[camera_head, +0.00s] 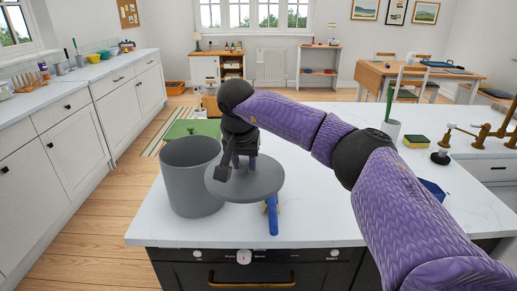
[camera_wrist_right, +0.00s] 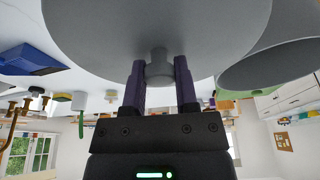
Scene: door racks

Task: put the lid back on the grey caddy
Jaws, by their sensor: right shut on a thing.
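The grey caddy (camera_head: 190,185) stands upright on the white counter, its top open. It also shows at the right of the wrist view (camera_wrist_right: 285,50). The round grey lid (camera_head: 262,182) is held about level, just right of the caddy, and overlaps its right side in the head view. My right gripper (camera_head: 237,164) is above the lid. In the wrist view its two fingers (camera_wrist_right: 160,82) are on either side of the lid's knob (camera_wrist_right: 158,66), shut on it. My left gripper is not in view.
A blue-handled item (camera_head: 272,216) lies on the counter (camera_head: 330,215) below the lid, partly hidden. A green board (camera_head: 193,129) is behind the caddy.

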